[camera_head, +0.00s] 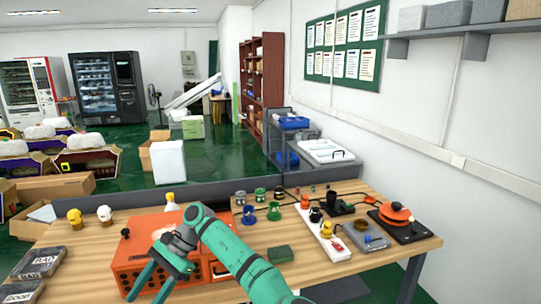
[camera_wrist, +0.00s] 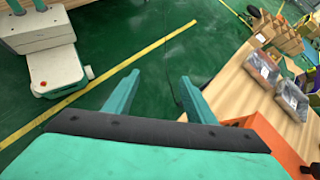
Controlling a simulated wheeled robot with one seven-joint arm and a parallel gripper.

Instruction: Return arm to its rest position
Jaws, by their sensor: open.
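My green arm reaches in over the wooden table from the bottom of the head view, bends, and ends in my gripper (camera_head: 147,287). The gripper hangs over the left front part of the table, in front of the orange box (camera_head: 150,222), and points down toward the lower left. In the wrist view the two fingers of my gripper (camera_wrist: 158,82) stand wide apart with nothing between them. Green floor with a yellow line shows beyond them. The wooden table (camera_wrist: 235,85) and part of the orange box (camera_wrist: 275,140) lie to their right.
Dark bags labelled BAD (camera_head: 40,262) and GOOD (camera_head: 22,291) lie at the table's left edge. Colored holders (camera_head: 248,215), a white power strip (camera_head: 322,232) and an orange-topped device (camera_head: 397,212) fill the right side.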

